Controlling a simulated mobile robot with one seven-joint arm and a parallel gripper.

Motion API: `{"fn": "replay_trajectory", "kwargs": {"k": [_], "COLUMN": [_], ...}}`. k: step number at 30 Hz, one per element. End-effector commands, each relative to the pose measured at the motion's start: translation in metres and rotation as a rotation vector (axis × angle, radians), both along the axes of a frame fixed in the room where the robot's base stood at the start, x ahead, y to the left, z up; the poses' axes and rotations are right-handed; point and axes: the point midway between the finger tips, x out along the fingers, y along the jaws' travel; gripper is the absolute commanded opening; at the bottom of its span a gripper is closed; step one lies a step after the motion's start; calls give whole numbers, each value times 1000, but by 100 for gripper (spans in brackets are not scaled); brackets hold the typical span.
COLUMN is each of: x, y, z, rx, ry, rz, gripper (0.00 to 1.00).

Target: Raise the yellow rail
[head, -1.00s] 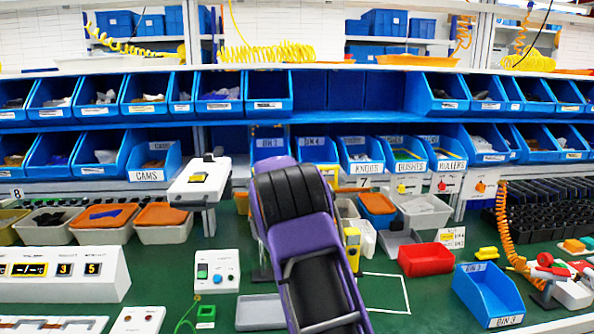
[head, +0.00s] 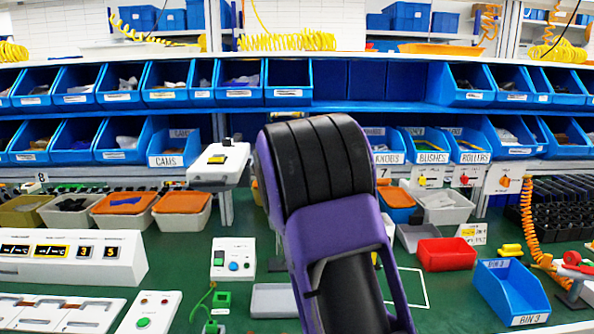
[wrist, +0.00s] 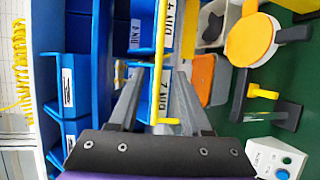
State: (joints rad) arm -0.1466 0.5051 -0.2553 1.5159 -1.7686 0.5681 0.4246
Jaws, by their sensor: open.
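A yellow rail (wrist: 158,45) runs top to bottom in the wrist view, with a short bent end near the jaws. The wrist picture is turned on its side, with bin labels reading sideways. My gripper (wrist: 157,75) is open. Its two grey fingers lie on either side of the rail in the picture; I cannot tell the depth between them and it, or whether they touch. In the head view my purple and black arm stands in the middle and hides the fingers and the rail.
Blue bins (wrist: 131,25) stand behind the rail. An orange disc (wrist: 250,40), a yellow-knobbed lever (wrist: 262,92) and a white button box (wrist: 275,160) are to the right in the wrist view. In the head view a red bin (head: 446,254) stands on the green bench.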

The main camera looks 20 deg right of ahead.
Motion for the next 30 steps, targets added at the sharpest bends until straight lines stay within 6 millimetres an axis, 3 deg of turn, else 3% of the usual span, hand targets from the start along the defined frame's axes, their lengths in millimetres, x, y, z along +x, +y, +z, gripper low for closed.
{"fn": "replay_trajectory", "kwargs": {"k": [6,12,30], "x": [-35,-53,-57], "y": [29,43,47], "z": [8,13,18], "rx": [1,0,15], "ry": [-2,0,-10], "rz": [3,1,-4], "gripper": [48,48,48]}}
